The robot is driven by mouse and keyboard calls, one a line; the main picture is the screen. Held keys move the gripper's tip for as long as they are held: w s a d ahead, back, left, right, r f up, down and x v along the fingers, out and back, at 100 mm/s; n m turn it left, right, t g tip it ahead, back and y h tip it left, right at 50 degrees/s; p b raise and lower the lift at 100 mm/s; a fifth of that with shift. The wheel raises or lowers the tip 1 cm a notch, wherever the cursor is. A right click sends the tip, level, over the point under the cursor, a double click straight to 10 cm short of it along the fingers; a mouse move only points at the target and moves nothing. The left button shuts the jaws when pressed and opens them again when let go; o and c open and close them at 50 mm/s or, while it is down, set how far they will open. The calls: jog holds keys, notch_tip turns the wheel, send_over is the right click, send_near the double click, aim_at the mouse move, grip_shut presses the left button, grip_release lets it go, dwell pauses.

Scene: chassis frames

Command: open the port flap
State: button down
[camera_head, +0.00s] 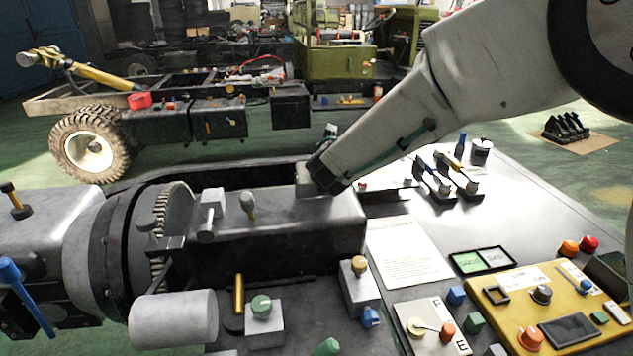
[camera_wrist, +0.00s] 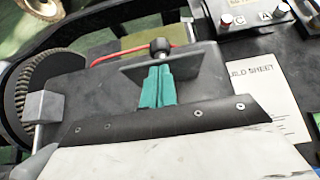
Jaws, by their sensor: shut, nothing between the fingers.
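My gripper (camera_wrist: 160,70) shows in the wrist view as two teal fingers, pressed together with nothing between them. They point at a grey plate-like part (camera_wrist: 208,66) on top of the long dark housing, which looks like the port flap. A round black knob (camera_wrist: 160,47) stands just beyond the fingertips. I cannot tell whether the fingers touch the plate or the knob. In the head view, my gripper's dark end (camera_head: 322,171) is at a small grey block (camera_head: 303,181) on the housing (camera_head: 290,225). The arm hides most of this block, so the flap's angle is unclear.
A large ring gear (camera_head: 172,225) and motor body lie left of the housing. A white paper sheet (camera_head: 408,250) lies to the right. A yellow control panel (camera_head: 545,305) stands at front right. Several knobs and levers rise from the near side. A truck chassis stands behind.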

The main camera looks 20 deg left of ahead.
jog(key=shift+w+a+r, duration=0.15)
jog(key=shift+w+a, duration=0.05)
jog(key=shift+w, duration=0.3)
jog(key=shift+a, duration=0.1)
dwell(0.3)
